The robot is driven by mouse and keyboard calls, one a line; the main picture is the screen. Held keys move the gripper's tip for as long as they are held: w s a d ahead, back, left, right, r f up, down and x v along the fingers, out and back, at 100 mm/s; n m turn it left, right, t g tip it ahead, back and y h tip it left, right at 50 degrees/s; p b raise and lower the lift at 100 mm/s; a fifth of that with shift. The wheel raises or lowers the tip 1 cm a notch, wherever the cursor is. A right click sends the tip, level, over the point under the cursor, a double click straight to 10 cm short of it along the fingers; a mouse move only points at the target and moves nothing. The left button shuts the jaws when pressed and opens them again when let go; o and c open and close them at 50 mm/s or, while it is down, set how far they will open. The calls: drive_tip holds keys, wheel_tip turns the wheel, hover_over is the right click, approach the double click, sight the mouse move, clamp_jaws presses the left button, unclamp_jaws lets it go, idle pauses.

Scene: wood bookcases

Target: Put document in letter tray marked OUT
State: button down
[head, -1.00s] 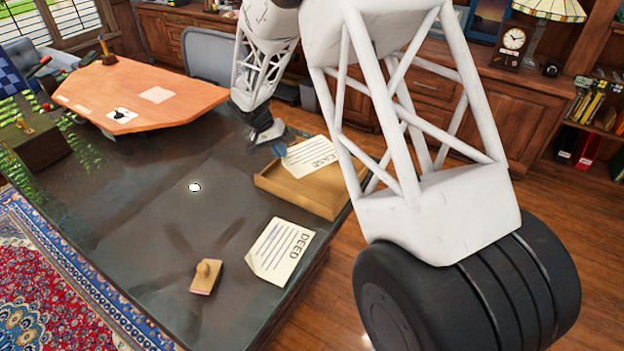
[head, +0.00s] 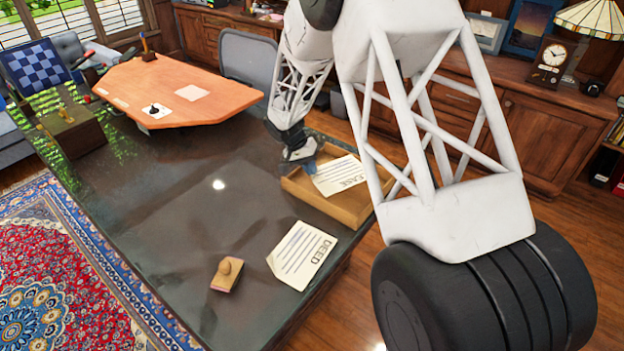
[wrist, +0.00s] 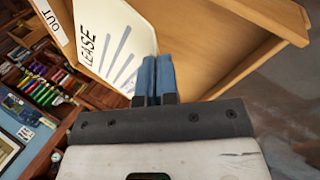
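The white document headed LEASE (head: 341,174) is over the wooden letter tray (head: 318,203), near the desk's right edge. In the wrist view the LEASE document (wrist: 112,40) lies at a slant against the tray (wrist: 235,50), beside a white OUT label (wrist: 46,13). My gripper (head: 309,168) is at the document's left corner. In the wrist view its blue fingers (wrist: 155,75) are close together at the document's edge and appear shut on it. A second document headed DEED (head: 302,255) lies flat on the desk in front of the tray. Whether the LEASE sheet touches the tray floor is unclear.
A wooden stamp (head: 228,273) lies left of the DEED. My white arm link covers part of the tray's right side.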

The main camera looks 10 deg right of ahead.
sight(311, 185)
drive_tip(key=shift+f, duration=0.45)
drive_tip(key=shift+f, duration=1.85)
drive_tip(key=shift+f, duration=0.1)
drive_tip(key=c, duration=1.4)
unclamp_jaws()
drive_tip(key=v, duration=1.2)
drive_tip(key=shift+s, duration=0.1)
